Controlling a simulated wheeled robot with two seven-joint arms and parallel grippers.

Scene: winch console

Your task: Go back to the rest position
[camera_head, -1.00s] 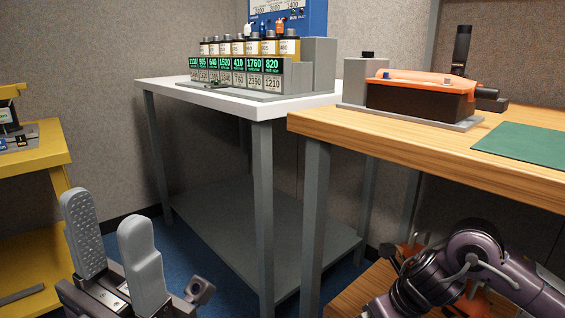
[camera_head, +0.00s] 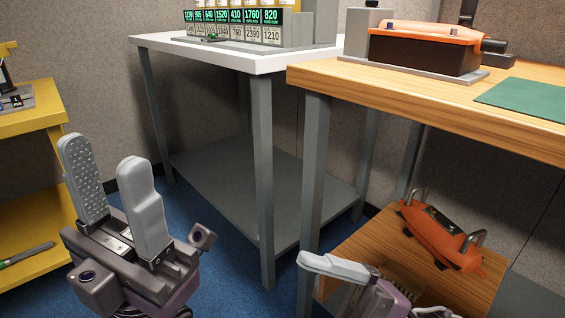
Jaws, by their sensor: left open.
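My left gripper (camera_head: 112,180) is at the lower left, its two grey pad fingers pointing up and spread apart with nothing between them. It is above the blue floor, between the yellow rack and the white-topped table. My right gripper (camera_head: 335,268) is at the bottom, in front of the low wooden surface. One grey finger shows clearly; the other cannot be made out, so its opening is unclear.
A white-topped table (camera_head: 270,62) with a display console (camera_head: 225,32) stands at the back. A wooden bench (camera_head: 345,88) carries an orange-topped black unit (camera_head: 425,52) and a green mat (camera_head: 525,97). An orange device (camera_head: 440,238) lies on a low wooden surface (camera_head: 365,240). A yellow rack (camera_head: 35,122) stands left.

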